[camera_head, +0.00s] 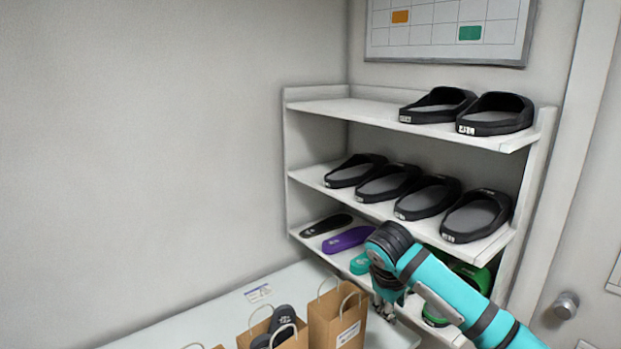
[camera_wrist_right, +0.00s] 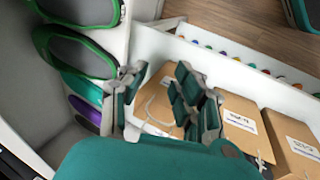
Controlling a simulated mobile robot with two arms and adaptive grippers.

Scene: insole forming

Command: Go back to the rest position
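My right arm reaches in from the lower right in the head view, and its gripper (camera_head: 386,300) points down beside the right-hand paper bag and in front of the lowest shelf. In the right wrist view the two fingers of this gripper (camera_wrist_right: 162,100) stand well apart. A paper bag (camera_wrist_right: 157,103) shows behind the gap, and nothing is held between the fingers. My left gripper is not in view.
The white shelf (camera_head: 317,106) carries black moulds above and coloured insoles (camera_head: 348,239) below. The left of the table is clear.

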